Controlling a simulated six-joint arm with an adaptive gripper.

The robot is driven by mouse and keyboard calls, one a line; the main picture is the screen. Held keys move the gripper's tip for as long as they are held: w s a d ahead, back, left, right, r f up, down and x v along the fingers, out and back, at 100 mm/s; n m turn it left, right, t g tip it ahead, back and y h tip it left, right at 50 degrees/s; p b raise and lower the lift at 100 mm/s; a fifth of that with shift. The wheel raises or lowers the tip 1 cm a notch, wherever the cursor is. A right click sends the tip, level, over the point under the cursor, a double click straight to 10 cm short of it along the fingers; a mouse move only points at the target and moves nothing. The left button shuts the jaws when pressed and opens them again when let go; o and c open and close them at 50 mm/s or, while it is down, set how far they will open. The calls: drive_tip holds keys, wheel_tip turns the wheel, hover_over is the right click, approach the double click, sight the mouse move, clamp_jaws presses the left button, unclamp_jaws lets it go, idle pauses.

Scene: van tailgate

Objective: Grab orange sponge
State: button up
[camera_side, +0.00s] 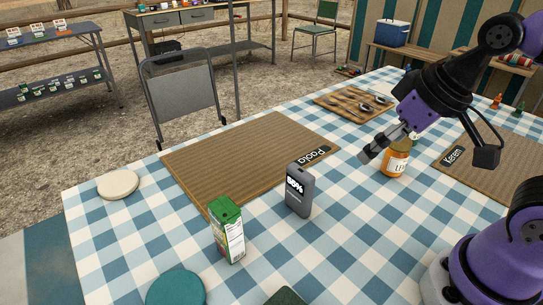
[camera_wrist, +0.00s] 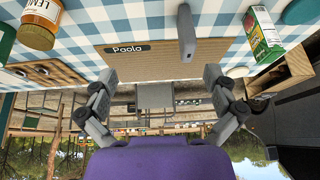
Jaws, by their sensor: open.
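I see no orange sponge in either view. My gripper (camera_side: 376,149) is open and empty, held above the checkered table at the right in the side view. It is close to a jar with orange contents (camera_side: 395,162) and partly overlaps it in that view; I cannot tell whether they touch. In the wrist view my gripper's fingers (camera_wrist: 160,92) are spread wide with nothing between them. The same jar shows at the top left of the wrist view (camera_wrist: 40,24).
The checkered table (camera_side: 130,236) holds the Paola mat (camera_side: 235,155), Keren mat (camera_side: 500,163), a grey device (camera_side: 299,192), a green-white carton (camera_side: 228,233), a white disc (camera_side: 118,184), a teal round thing (camera_side: 176,289) and a wooden board with spoons (camera_side: 340,105). A chair (camera_side: 183,92) stands behind.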

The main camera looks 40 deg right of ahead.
drive_tip(key=a+f+g, duration=0.1)
drive_tip(key=a+g, duration=0.1)
drive_tip(key=a, duration=0.6)
drive_tip(key=n+g, duration=0.1)
drive_tip(key=g, duration=0.2)
approach(297, 297)
drive_tip(key=shift+s+a, duration=0.35)
drive_tip(key=shift+a, duration=0.25)
drive_tip(key=shift+s+a, duration=0.3)
drive_tip(key=shift+a, duration=0.25)
wheel_tip(297, 297, down, 4)
drive_tip(key=shift+s, duration=0.1)
wheel_tip(297, 297, down, 6)
drive_tip(key=shift+a+f, duration=0.1)
drive_tip(key=shift+a, duration=0.05)
drive_tip(key=c, duration=0.8)
